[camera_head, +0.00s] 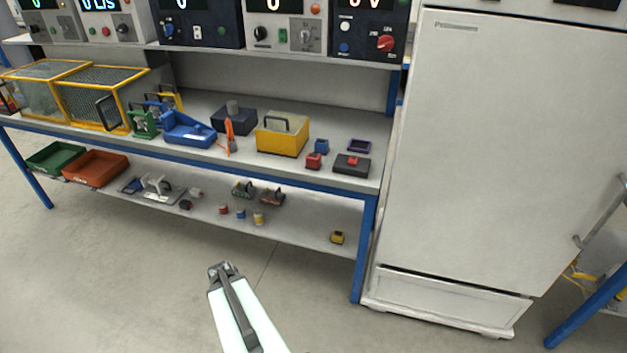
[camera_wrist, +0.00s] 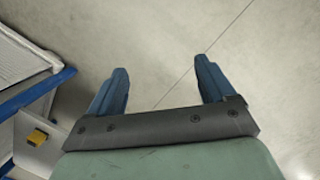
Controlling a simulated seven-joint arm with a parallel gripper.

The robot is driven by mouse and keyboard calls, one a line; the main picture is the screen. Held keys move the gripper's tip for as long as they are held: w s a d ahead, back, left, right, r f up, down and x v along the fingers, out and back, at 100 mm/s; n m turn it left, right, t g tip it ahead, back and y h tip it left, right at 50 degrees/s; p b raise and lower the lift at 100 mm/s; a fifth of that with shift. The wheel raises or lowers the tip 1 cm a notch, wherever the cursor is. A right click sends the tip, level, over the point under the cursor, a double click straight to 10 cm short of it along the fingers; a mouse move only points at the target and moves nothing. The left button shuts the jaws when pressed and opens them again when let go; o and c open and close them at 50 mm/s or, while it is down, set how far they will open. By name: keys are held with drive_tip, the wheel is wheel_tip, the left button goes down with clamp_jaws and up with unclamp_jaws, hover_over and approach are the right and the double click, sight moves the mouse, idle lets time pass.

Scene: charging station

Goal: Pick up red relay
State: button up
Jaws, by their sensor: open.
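A small red block (camera_head: 314,161), which looks like the red relay, sits on the workbench top toward its right end. It is in front of a small blue block (camera_head: 321,146) and left of a dark box with a red part on top (camera_head: 352,164). My gripper (camera_wrist: 163,78) is open and empty in the wrist view, its two blue fingers apart over bare floor. In the head view my arm rises at the bottom centre, in front of the bench and well apart from the red block. The red block is not in the wrist view.
A tall white cabinet (camera_head: 490,150) borders the bench. Instruments stand on a shelf above. A yellow block (camera_head: 338,237) lies on the lower shelf.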

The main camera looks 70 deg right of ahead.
drive_tip(key=s+d+r+m+h, duration=0.1)
drive_tip(key=s+d+r, duration=0.1)
drive_tip(key=d+r, duration=0.45)
drive_tip(key=s+d+r+m+h, duration=0.2)
drive_tip(key=s+d+r, duration=0.1)
drive_tip(key=d, duration=0.7)
drive_tip(key=m+t+h, duration=0.2)
drive_tip(key=m+h, duration=0.4)
drive_tip(key=h, duration=0.6)
approach(315, 156)
drive_tip(key=x, duration=1.2)
drive_tip(key=shift+w+f, duration=0.3)
drive_tip(key=c, duration=1.1)
